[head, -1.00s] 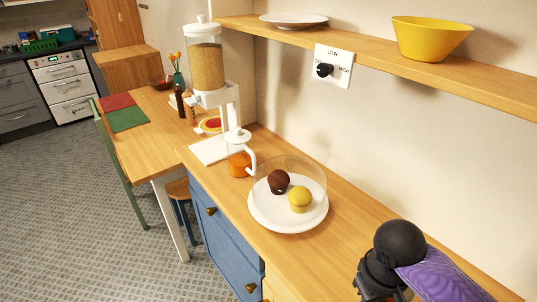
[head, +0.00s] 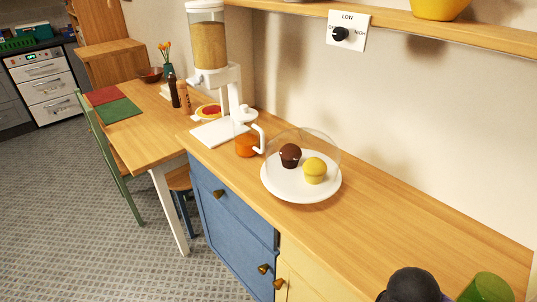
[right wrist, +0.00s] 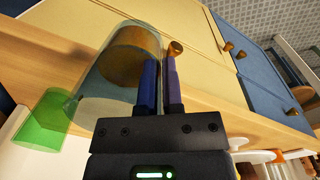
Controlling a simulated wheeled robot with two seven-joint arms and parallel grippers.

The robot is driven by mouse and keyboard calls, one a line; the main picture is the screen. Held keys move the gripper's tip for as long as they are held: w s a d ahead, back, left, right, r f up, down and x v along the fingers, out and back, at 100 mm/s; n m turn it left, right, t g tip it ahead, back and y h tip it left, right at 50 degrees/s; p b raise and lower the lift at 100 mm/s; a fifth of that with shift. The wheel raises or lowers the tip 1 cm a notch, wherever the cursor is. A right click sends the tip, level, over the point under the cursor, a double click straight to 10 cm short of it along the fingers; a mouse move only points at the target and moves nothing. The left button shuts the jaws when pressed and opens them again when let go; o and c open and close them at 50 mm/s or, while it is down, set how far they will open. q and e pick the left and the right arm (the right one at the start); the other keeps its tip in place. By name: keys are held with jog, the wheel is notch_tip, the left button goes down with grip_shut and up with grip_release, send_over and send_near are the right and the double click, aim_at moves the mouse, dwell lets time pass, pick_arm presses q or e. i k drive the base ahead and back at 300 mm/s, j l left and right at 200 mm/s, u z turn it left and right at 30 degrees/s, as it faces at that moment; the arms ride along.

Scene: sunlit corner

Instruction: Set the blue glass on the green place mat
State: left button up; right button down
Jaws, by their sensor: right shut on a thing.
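The green place mat (head: 119,111) lies flat on the far wooden table, in front of a red mat (head: 102,95). My right gripper (right wrist: 159,64) is shut on the wall of a clear, faintly blue glass (right wrist: 92,84), which shows tilted to the left of the fingers in the right wrist view. In the head view the right gripper and this glass are out of sight; only the dark wrist of my right arm shows at the bottom edge. My left gripper is in neither view.
A green glass (head: 488,289) stands on the counter right of my arm. A chair (head: 107,150) is beside the table. Grey floor (head: 90,220) is open at left.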

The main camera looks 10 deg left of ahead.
aim_at(117, 110)
jog(key=i+j+u, duration=0.25)
jog(key=j+u, duration=0.2)
jog(key=i+j+u, duration=1.05)
jog(key=i+u, duration=0.15)
jog(key=i, duration=0.2)
jog(key=i+u, duration=0.3)
jog(key=i, duration=0.3)
jog(key=i+j+z, duration=0.1)
jog(key=i+z, duration=0.15)
jog(key=i, duration=0.3)
jog(key=i+j+z, duration=0.3)
jog(key=i, duration=0.2)
jog(key=i+j+z, duration=0.2)
jog(key=i+z, duration=0.15)
jog(key=z, duration=0.15)
jog(key=i+j+z, duration=0.3)
jog(key=z, duration=0.2)
jog(key=i+j+z, duration=0.3)
jog(key=j+z, duration=0.15)
jog(key=i+j+z, duration=0.15)
jog(key=j+z, duration=0.15)
jog(key=j, duration=0.15)
jog(key=j+z, duration=0.3)
jog(key=j, duration=0.15)
jog(key=i, duration=0.05)
